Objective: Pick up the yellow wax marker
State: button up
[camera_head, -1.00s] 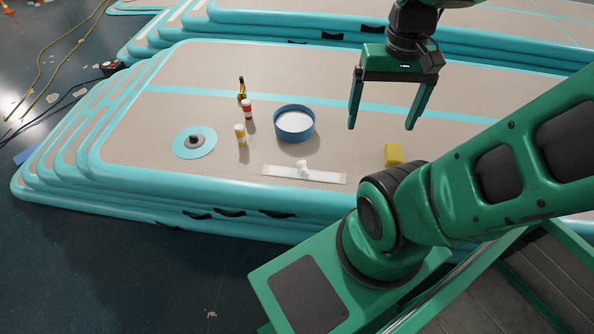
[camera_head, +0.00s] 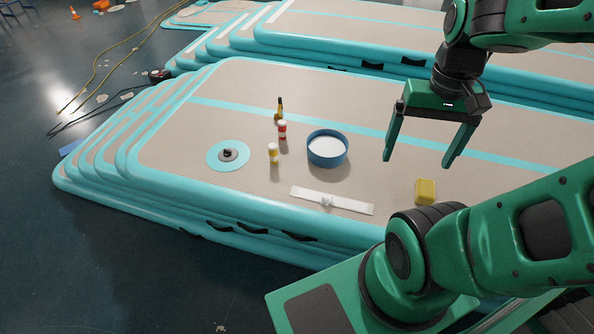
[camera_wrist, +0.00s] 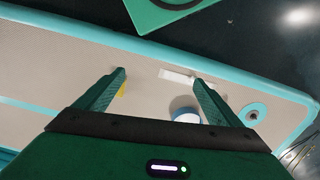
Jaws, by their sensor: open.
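A small upright yellow cylinder with a white top (camera_head: 273,152) stands on the mat, left of the blue bowl; it looks like the yellow wax marker, though fine detail is too small to tell. A similar red cylinder with a white top (camera_head: 282,129) stands just behind it. My gripper (camera_head: 417,162) is open and empty, held above the mat to the right of the bowl and apart from the cylinders. In the wrist view my gripper's fingers (camera_wrist: 159,77) are spread with nothing between them. I cannot make out the yellow cylinder in the wrist view.
A blue bowl with white inside (camera_head: 327,150), a dark bottle (camera_head: 279,110), a round light-blue disc (camera_head: 228,155), a white strip (camera_head: 332,201) and a yellow block (camera_head: 426,190) are on the inflatable mat (camera_head: 210,120). The mat's left part is mostly clear.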

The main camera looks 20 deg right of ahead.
aim_at(272, 147)
jog(key=k, duration=0.5)
jog(key=u, duration=1.4)
jog(key=i, duration=1.45)
jog(key=z, duration=1.6)
